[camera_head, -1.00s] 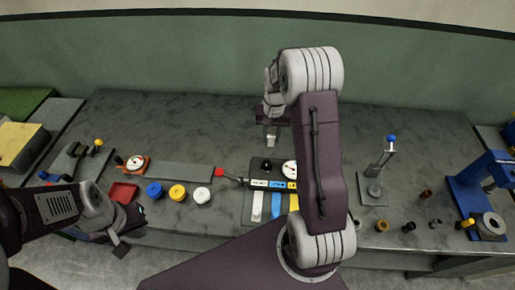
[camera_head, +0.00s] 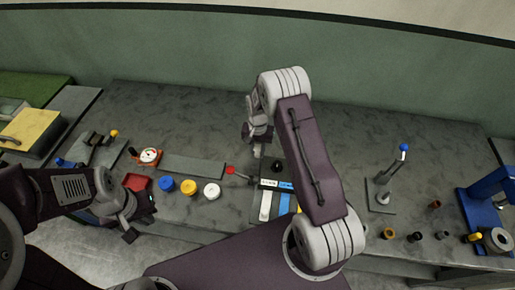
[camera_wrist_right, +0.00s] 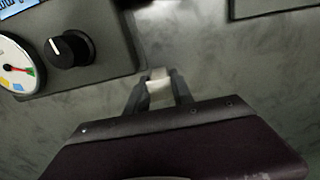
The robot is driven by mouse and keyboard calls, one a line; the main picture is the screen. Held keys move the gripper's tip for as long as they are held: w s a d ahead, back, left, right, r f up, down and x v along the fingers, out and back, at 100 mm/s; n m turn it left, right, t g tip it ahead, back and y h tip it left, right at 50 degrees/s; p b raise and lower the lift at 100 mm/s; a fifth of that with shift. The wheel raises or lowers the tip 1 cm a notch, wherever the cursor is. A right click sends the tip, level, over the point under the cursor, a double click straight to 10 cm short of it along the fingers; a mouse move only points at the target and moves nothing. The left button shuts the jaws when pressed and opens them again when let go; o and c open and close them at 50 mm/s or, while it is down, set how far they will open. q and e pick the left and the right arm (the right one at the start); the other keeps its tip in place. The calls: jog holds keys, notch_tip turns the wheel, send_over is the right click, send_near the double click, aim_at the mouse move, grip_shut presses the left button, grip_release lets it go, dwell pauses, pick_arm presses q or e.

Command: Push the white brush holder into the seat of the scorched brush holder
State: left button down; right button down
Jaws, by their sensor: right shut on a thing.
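My right gripper (camera_wrist_right: 160,88) is shut on a small white block (camera_wrist_right: 158,76), which looks like the white brush holder; it is held above the grey bench top. In the head view my right gripper (camera_head: 257,140) hangs over the middle of the bench, just behind the panel with the black knob, and the block is mostly hidden there. My left gripper (camera_head: 131,232) hangs empty at the front left edge of the bench; its jaw gap is not clear. I cannot make out the scorched brush holder or its seat.
The panel (camera_wrist_right: 120,55) has a black knob (camera_wrist_right: 70,48) and a dial (camera_wrist_right: 18,68). A post stand (camera_head: 381,190), small cylinders and a blue press (camera_head: 482,205) stand right. The back of the bench is clear.

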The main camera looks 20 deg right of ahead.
jog(key=shift+s, duration=0.1)
jog(key=shift+s+f, duration=0.1)
jog(key=c, duration=1.1)
grip_release()
